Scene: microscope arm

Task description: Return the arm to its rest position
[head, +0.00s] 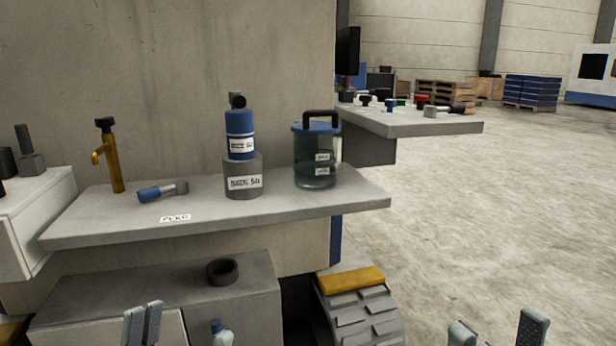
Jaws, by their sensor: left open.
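No microscope arm can be made out in the head view. My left gripper (182,328) shows at the bottom left edge, with its grey fingertips apart and nothing visible between them except the front of a low grey block and a small blue-topped thing by the right finger. My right gripper (498,330) shows at the bottom right edge, its fingertips wide apart over bare floor. Both grippers are low in the picture, below the grey shelf (300,213) and apart from it. The rest of both arms is out of view.
The shelf holds a yellow tap-like post (114,160), a blue-handled tool (160,192), a blue canister (240,133) on a grey cylinder (244,181) and a dark clear jug (316,160). A black ring (222,271) lies below.

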